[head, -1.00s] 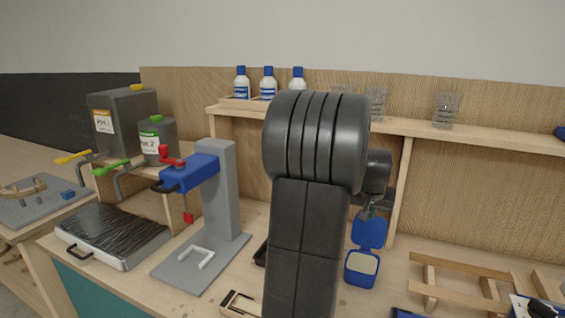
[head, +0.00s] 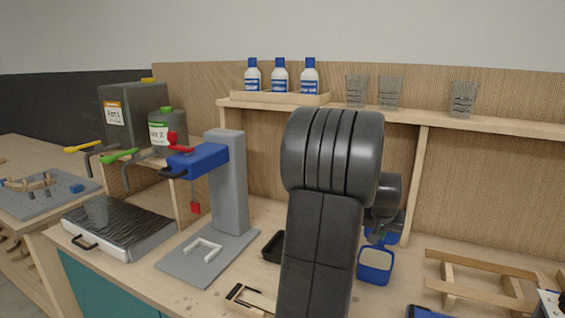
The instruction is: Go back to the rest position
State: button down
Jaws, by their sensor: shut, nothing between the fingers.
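My arm stands in the middle of the head view and hides much of the bench behind it. My gripper (head: 379,232) shows small and partly hidden to the right of my arm, below the dark wrist. It is shut and empty. It is pointed downward, in front of the raised blue lid of a small blue box (head: 375,266). The box stands open on the bench with pale contents. I cannot tell the exact gap between the fingertips and the box.
A grey press with a blue arm (head: 228,180) stands left of my arm, beside a black-covered tray (head: 120,225). A small black tray (head: 273,246) lies close to my arm. Bottles (head: 280,77) and glasses (head: 463,99) stand on the shelf. A wooden rack (head: 480,280) is at the right.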

jog(key=shift+r, duration=0.1)
notch_tip(320, 180, up, 11)
jog(key=p, duration=0.8)
notch_tip(320, 180, down, 12)
jog(key=b, duration=0.8)
jog(key=shift+s+r, duration=0.1)
jog(key=shift+r, duration=0.15)
jog(key=shift+w+d+r+p, duration=0.35)
jog(key=shift+w+r+p, duration=0.45)
jog(key=shift+w+p, duration=0.05)
jog(key=shift+w+d+r+p, duration=0.15)
jog(key=shift+w+d+p, duration=0.15)
jog(key=shift+w, duration=0.3)
